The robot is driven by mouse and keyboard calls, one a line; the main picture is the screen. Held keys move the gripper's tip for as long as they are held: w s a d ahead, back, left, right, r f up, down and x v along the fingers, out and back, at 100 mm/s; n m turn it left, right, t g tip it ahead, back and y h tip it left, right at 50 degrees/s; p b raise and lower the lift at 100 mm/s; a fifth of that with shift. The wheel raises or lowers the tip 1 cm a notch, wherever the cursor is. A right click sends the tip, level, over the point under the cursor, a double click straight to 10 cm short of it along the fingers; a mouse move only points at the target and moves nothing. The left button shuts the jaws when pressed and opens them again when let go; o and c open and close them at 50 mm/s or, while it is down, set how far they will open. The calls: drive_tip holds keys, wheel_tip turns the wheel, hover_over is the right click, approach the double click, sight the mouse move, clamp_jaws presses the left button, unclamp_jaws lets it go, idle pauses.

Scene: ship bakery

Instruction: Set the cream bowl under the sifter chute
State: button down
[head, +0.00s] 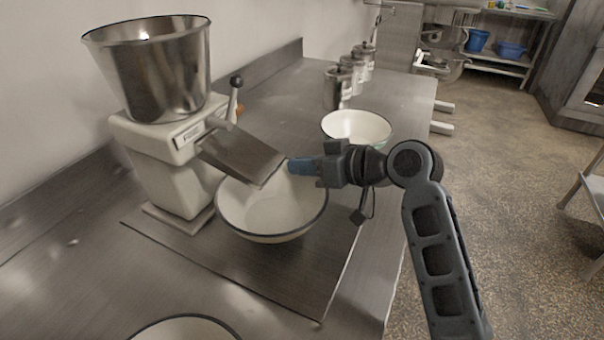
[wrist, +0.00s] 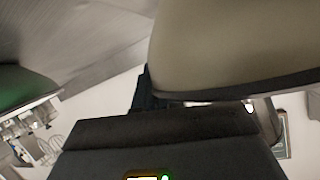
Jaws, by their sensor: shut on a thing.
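The cream bowl (head: 265,212), white inside with a dark rim, is below the lower end of the sifter chute (head: 240,152) in the head view. My gripper (head: 302,166) is shut on its right rim, just right of the chute's end. The bowl's plain cream outside (wrist: 235,45) fills the upper right of the wrist view. The bowl looks about level. I cannot tell whether its base touches the metal sheet below. The sifter (head: 165,150) is an off-white machine with a steel hopper (head: 155,70) and a lever.
A second bowl, green outside (wrist: 25,90), stands behind my gripper; it also shows in the head view (head: 357,126). Another bowl (head: 185,331) is cut off at the bottom edge. Steel canisters (head: 338,88) stand at the back. The metal sheet (head: 300,275) is bare in front of the cream bowl.

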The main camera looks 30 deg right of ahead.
sight(302, 179)
drive_tip(key=shift+w+a, duration=0.1)
drive_tip(key=shift+w, duration=0.1)
drive_tip(key=shift+f+p, duration=0.3)
drive_tip(key=shift+f, duration=1.4)
drive_tip(key=c, duration=1.2)
unclamp_jaws()
drive_tip(key=shift+f, duration=0.1)
drive_tip(key=b+v, duration=0.1)
drive_tip(key=v, duration=1.1)
drive_tip(key=shift+s, duration=0.1)
